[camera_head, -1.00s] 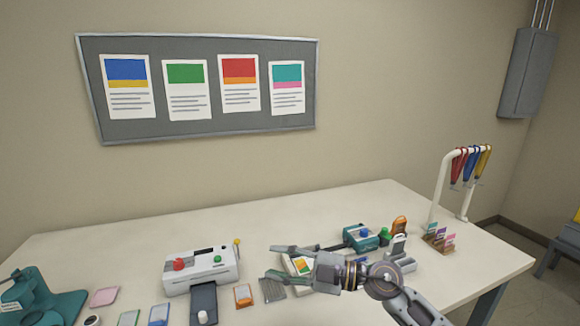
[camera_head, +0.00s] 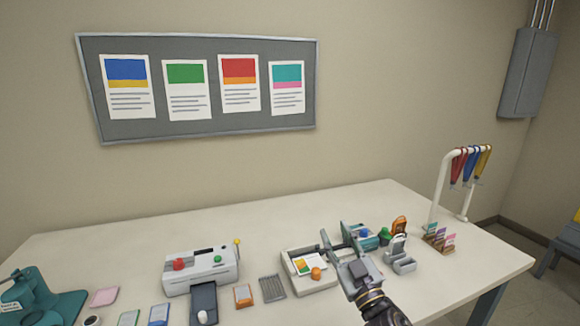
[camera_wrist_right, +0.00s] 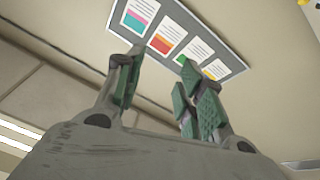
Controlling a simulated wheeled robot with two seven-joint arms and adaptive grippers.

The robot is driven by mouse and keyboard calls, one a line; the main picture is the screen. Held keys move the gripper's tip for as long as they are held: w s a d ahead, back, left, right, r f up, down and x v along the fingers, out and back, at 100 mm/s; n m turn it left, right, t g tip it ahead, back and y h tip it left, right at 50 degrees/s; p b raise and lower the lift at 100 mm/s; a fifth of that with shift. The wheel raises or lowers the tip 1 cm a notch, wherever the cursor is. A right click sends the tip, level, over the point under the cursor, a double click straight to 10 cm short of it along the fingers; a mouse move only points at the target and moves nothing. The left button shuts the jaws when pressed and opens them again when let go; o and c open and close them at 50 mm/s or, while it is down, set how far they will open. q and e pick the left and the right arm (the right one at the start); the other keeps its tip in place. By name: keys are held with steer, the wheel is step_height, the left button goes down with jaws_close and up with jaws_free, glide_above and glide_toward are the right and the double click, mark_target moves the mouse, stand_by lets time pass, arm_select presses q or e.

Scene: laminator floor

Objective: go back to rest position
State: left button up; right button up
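My right gripper (camera_head: 342,243) reaches in from the lower right of the head view and is raised over the right part of the table, its fingers pointing up and away. In the right wrist view the right gripper (camera_wrist_right: 160,88) has its green-padded fingers spread apart, with nothing between them. Beyond them the wrist camera sees the poster board (camera_wrist_right: 232,52) and wall. My left gripper is in neither view.
The white table (camera_head: 130,240) holds a laminator (camera_head: 200,272), a tray with cards (camera_head: 292,283), a teal device (camera_head: 352,232), a card rack (camera_head: 438,240) and a lanyard stand (camera_head: 440,185). A teal tool (camera_head: 35,298) stands at the left. The table's back strip is clear.

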steer(key=s+d+f+m+g+h, duration=0.3)
steer(key=d+f+g+h, duration=0.15)
steer(key=f, duration=0.45)
steer(key=s+d+f+m+g+h, duration=0.35)
steer(key=d+f, duration=0.25)
steer(key=f, duration=0.4)
steer(key=s+f+g+y, duration=0.1)
steer(key=s+f+g, duration=0.45)
steer(key=s, duration=0.45)
steer(key=s+f+g, duration=0.4)
steer(key=s+f, duration=0.2)
steer(key=s, duration=0.3)
step_height(320, 180, down, 33)
steer(key=s+d+n, duration=0.1)
steer(key=s, duration=0.1)
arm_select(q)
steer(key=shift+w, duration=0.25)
arm_select(e)
steer(key=s+d+f+g, duration=0.1)
steer(key=s+d+f, duration=0.2)
steer(key=s+f, duration=0.7)
steer(key=s+d+f, duration=0.3)
steer(key=s+f, duration=0.7)
steer(key=s, duration=0.1)
steer(key=shift+s+d+g, duration=0.3)
steer(key=shift+d+g, duration=0.05)
steer(key=shift+d, duration=0.05)
